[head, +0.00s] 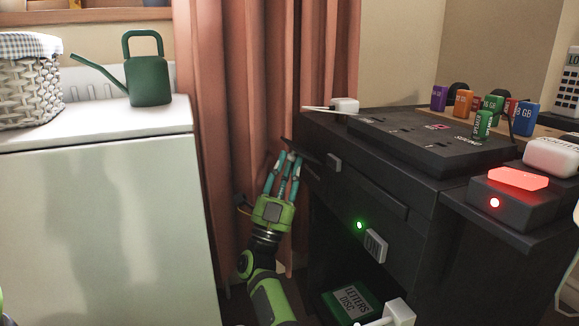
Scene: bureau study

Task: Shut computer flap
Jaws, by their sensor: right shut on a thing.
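The computer is built into a black bureau (425,235) on the right, with a dark slab (430,138) on its top. What looks like its flap is a thin dark panel (308,166) at the bureau's left front corner, sticking out toward the curtain. My right gripper (288,163) reaches up from below, and its fingers are shut at this panel's edge. The fingertips partly hide the contact. My left gripper is out of view.
A white cabinet (100,220) on the left carries a green watering can (149,80) and a wicker basket (30,90). A pink curtain (215,60) hangs behind my right gripper. A red-lit box (520,205) and several coloured cartridges (463,104) are at the right.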

